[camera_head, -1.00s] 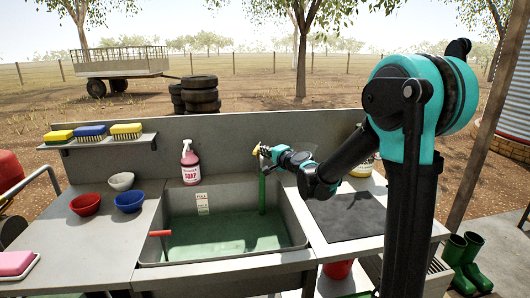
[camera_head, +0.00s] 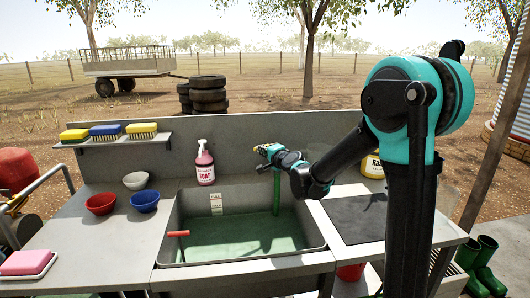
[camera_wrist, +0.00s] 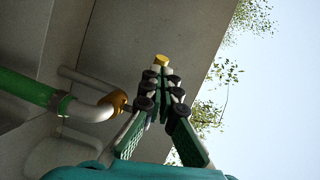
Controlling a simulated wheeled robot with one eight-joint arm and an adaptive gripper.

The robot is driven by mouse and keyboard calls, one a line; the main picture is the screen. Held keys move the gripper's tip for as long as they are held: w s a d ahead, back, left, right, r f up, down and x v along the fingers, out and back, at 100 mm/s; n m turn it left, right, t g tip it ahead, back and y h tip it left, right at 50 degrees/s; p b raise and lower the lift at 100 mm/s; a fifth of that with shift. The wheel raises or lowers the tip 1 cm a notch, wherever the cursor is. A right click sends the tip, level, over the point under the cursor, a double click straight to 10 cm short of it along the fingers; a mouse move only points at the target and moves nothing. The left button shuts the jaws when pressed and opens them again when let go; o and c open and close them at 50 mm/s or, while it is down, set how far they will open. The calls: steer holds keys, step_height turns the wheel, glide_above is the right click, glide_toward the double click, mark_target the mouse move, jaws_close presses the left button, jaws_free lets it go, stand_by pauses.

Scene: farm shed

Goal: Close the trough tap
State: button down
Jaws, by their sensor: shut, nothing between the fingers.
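The trough tap shows in the wrist view as a pale curved pipe (camera_wrist: 92,110) with a brass-coloured fitting (camera_wrist: 118,101) and a green hose (camera_wrist: 25,86). In the head view the green hose (camera_head: 276,192) hangs into the trough (camera_head: 172,222). My gripper (camera_head: 266,150) is at the back wall above the hose. In the wrist view my gripper (camera_wrist: 163,78) has its fingers shut together, beside the brass fitting. A small yellow-tipped piece (camera_wrist: 161,59) shows just past the fingertips; I cannot tell whether they touch it. The fingers partly hide the tap's handle area.
Greenish water fills the trough, and a red-handled piece (camera_head: 178,234) is at its left side. A soap bottle (camera_head: 204,163) stands left of my gripper. Bowls (camera_head: 145,201) are on the left counter. A dark mat (camera_head: 357,219) lies on the right counter.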

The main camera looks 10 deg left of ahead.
steer(key=shift+w+a, duration=1.35)
steer(key=shift+a, duration=0.3)
